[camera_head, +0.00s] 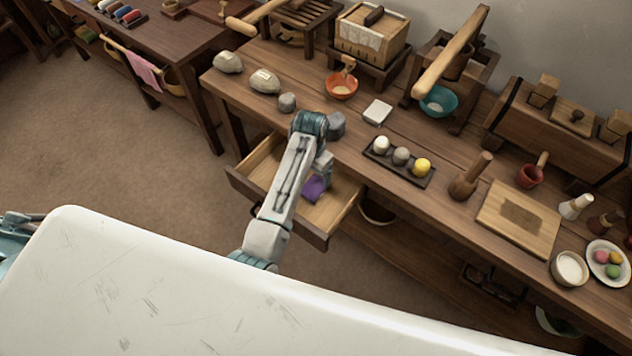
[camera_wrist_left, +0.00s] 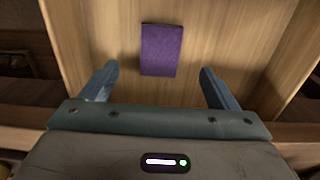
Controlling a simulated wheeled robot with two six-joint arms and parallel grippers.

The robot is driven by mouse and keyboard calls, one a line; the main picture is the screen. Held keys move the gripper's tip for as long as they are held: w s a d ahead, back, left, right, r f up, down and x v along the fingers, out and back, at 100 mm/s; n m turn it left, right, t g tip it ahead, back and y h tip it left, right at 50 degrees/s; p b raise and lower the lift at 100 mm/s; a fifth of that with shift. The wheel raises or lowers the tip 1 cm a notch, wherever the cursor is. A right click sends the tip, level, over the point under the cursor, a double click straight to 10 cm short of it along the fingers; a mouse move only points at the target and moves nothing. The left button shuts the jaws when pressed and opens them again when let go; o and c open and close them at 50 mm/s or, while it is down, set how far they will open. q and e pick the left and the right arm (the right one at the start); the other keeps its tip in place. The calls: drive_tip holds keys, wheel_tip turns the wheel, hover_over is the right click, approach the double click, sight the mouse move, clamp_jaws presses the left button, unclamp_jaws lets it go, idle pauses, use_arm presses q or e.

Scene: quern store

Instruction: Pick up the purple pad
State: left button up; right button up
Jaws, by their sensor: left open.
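The purple pad (camera_wrist_left: 161,50) lies flat on the bottom of an open wooden drawer (camera_head: 252,170). In the head view the pad (camera_head: 315,188) is partly hidden by my left arm. My left gripper (camera_wrist_left: 157,78) is open over the drawer, its two fingers apart with the pad between and ahead of them in the wrist view. The fingers do not touch the pad. In the head view the left gripper (camera_head: 324,166) shows beside the pad, partly hidden by its own arm. My right gripper does not show.
The worktop above the drawer holds grey stones (camera_head: 264,81), an orange bowl (camera_head: 341,86), a white square block (camera_head: 377,112), and a dark tray (camera_head: 388,168) with three balls. A wooden board (camera_head: 489,221) lies farther right. The drawer's walls (camera_wrist_left: 67,50) stand around the pad.

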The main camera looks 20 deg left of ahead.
sight(311, 190)
use_arm(q)
drive_tip(key=shift+s+f, duration=0.2)
drive_tip(key=shift+f, duration=0.35)
drive_tip(key=shift+s+f, duration=0.15)
drive_tip(key=shift+f, duration=0.4)
drive_tip(key=shift+w+f, duration=0.15)
drive_tip(key=shift+f, duration=0.6)
wheel_tip(311, 190, down, 5)
drive_tip(key=shift+a+r, duration=0.1)
drive_tip(key=c, duration=1.1)
drive_tip(key=shift+o, duration=0.2)
wheel_tip(311, 190, up, 18)
